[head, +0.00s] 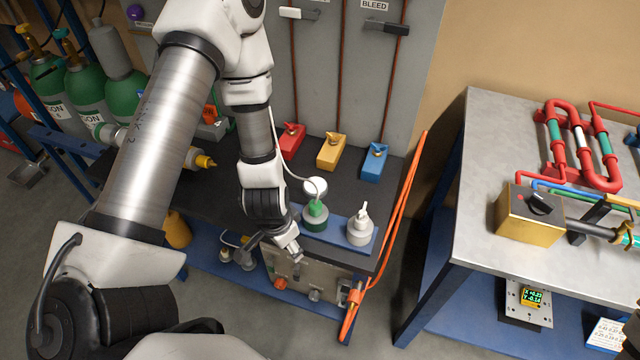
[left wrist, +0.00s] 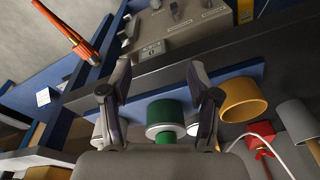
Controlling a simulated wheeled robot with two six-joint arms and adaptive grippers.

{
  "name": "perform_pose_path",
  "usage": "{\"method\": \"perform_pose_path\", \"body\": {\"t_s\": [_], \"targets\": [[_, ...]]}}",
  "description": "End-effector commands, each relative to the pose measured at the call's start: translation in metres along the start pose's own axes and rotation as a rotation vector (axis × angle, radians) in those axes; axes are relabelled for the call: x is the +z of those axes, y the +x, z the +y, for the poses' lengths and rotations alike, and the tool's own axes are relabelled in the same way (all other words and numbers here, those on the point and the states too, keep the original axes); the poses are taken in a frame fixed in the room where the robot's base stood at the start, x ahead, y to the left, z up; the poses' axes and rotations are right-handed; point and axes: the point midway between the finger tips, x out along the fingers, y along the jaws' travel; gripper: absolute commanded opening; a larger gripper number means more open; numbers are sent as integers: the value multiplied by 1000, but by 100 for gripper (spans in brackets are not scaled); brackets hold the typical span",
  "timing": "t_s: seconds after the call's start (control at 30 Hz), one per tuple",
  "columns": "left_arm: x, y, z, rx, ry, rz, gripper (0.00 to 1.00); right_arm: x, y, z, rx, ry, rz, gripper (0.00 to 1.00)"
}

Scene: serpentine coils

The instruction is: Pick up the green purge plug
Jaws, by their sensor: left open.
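The green purge plug (head: 315,216) stands upright on a blue strip at the front of the dark bench in the head view. In the left wrist view the green plug (left wrist: 166,115) shows between the two fingers of my open left gripper (left wrist: 159,82), with visible gaps on both sides. Nothing is held. The plug's far end is partly hidden by the gripper body. My right gripper is not in view.
A grey-white plug (head: 360,228) stands close to the right on the same blue strip (head: 338,225). Red (head: 291,141), yellow (head: 331,152) and blue (head: 375,162) valve blocks sit behind. Orange hoses (head: 397,225) hang at the bench's right end. A metal table (head: 472,190) stands farther right.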

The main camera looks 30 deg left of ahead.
Motion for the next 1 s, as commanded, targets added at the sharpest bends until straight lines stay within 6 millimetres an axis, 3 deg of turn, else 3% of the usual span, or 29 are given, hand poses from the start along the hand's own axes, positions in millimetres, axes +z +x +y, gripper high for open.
{"method": "perform_pose_path", "body": {"t_s": [0.03,0.1,0.2,0.3,0.67,0.9,1.0], "targets": [[-21,-23,-10,17,34,45,61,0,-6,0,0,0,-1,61],[-43,-48,-20,47,108,101,61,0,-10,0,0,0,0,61],[-68,-78,-28,89,205,186,61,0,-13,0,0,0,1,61],[-83,-94,-30,115,272,244,61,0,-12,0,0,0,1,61],[-94,-60,-24,117,302,258,61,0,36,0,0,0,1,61],[-104,-27,-15,117,301,257,61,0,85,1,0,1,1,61],[-106,-23,-14,117,300,258,61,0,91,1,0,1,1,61]]}}
